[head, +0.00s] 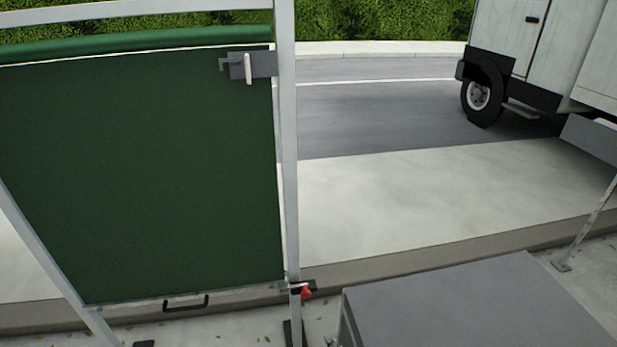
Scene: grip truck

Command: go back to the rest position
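Neither of my grippers shows in the head view, and no part of my arms can be made out. A dark green screen (140,180) hangs down inside a pale metal frame on the left. Its roll (130,40) runs along the top. A black handle (186,304) sits at the screen's bottom edge. A grey latch bracket (250,66) is fixed at the frame's upright post (290,190). A small red part (307,293) sits low on that post.
A grey flat-topped platform (480,305) stands at the lower right, close to the post. A thin metal leg (588,226) stands at the right edge. A white truck (560,50) is parked on the road (370,110). The pale pavement (420,200) between is clear.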

